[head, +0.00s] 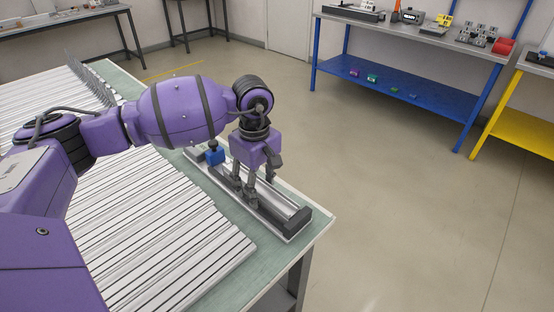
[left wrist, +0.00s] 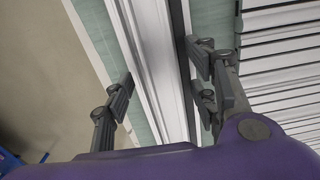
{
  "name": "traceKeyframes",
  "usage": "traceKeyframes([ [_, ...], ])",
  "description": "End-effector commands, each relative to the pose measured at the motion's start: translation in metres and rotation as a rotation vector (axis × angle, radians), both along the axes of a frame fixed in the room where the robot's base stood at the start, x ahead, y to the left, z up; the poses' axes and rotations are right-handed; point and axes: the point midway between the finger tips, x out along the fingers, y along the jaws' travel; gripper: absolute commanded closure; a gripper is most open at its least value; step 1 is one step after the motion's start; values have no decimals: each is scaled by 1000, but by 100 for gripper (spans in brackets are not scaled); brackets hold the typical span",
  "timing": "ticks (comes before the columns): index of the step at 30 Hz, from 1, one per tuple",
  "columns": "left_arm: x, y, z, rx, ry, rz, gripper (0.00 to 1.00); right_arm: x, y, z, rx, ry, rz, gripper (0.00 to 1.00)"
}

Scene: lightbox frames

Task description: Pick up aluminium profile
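Many long pale aluminium profiles (head: 165,235) lie side by side on the green-topped table. They also show at the right of the left wrist view (left wrist: 285,65). Along the table's right edge lies a long silver rail-like fixture (head: 295,207) with a dark end block (head: 288,221) and a blue block (head: 214,157). My left gripper (head: 245,193) points down over this fixture. In the left wrist view its fingers (left wrist: 160,85) are apart, on either side of a pale long strip (left wrist: 158,45). I cannot tell whether they touch it. My right gripper is not in view.
A row of grey upright parts (head: 90,82) stands at the table's far side. A blue-framed bench (head: 400,85) with tools and small parts stands at the back right, beside a yellow one (head: 515,125). Open floor (head: 410,220) lies right of the table.

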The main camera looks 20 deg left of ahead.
Motion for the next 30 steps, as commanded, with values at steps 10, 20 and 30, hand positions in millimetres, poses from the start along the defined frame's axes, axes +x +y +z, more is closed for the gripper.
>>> traceKeyframes([
  [10,0,0,0,0,1,1,94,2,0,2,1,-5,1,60],
  [20,0,0,3,1,0,1,100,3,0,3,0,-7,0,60],
  [30,2,0,55,0,-10,0,100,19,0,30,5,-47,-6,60],
])
